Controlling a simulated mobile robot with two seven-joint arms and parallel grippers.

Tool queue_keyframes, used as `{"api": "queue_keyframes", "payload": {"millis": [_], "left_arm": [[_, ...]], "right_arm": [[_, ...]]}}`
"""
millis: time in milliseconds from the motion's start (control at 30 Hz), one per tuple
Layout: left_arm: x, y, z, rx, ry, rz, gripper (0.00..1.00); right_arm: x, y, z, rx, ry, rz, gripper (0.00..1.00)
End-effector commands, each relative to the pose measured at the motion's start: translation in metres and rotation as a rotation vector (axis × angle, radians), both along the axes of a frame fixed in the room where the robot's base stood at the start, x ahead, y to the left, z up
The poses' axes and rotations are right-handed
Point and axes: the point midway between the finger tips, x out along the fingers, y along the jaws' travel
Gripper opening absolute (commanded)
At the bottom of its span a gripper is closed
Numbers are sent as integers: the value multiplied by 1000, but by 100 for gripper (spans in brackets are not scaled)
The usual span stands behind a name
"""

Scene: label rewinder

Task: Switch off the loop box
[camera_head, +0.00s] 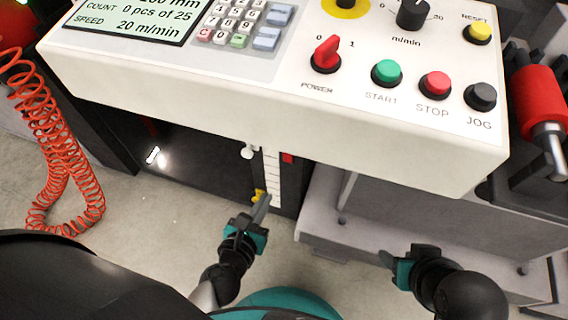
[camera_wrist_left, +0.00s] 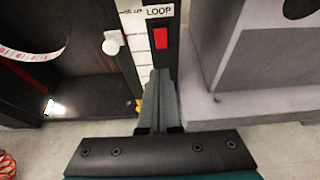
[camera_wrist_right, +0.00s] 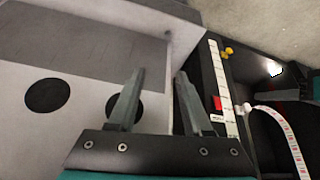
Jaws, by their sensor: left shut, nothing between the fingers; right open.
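The loop box shows as a dark upright post with a white scale (camera_head: 272,176) under the control panel. Its label "LOOP" (camera_wrist_left: 159,12) is readable in the left wrist view. A red switch (camera_wrist_left: 160,38) sits just below the label; it also shows in the head view (camera_head: 287,158) and the right wrist view (camera_wrist_right: 217,103). I cannot tell which way the switch is set. My left gripper (camera_wrist_left: 160,74) is shut and empty, with its tips just below the switch in that view, apparently not touching it. My right gripper (camera_wrist_right: 160,73) is open and empty, near the grey machine base.
The control panel (camera_head: 270,100) overhangs above, with a red power knob (camera_head: 326,54) and several buttons. A white roller (camera_wrist_left: 113,43) and a yellow knob (camera_head: 258,196) stick out beside the scale. A grey base (camera_head: 330,215) stands to the right. A coiled red hose (camera_head: 60,160) hangs left.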

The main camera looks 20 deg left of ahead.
Motion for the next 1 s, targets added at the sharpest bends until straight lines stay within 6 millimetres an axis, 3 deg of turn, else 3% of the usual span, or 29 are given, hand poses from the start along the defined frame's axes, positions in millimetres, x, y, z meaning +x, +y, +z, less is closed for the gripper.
{"api": "queue_keyframes", "payload": {"millis": [433,733,1000], "left_arm": [[11,-1,-4,4,-1,-3,0],[52,-2,-22,5,-2,-3,0],[90,-3,-39,6,-2,-4,0]], "right_arm": [[-1,-1,1,-3,8,-1,50],[2,-1,0,0,-9,-2,50],[19,20,-9,58,-137,33,50]]}}
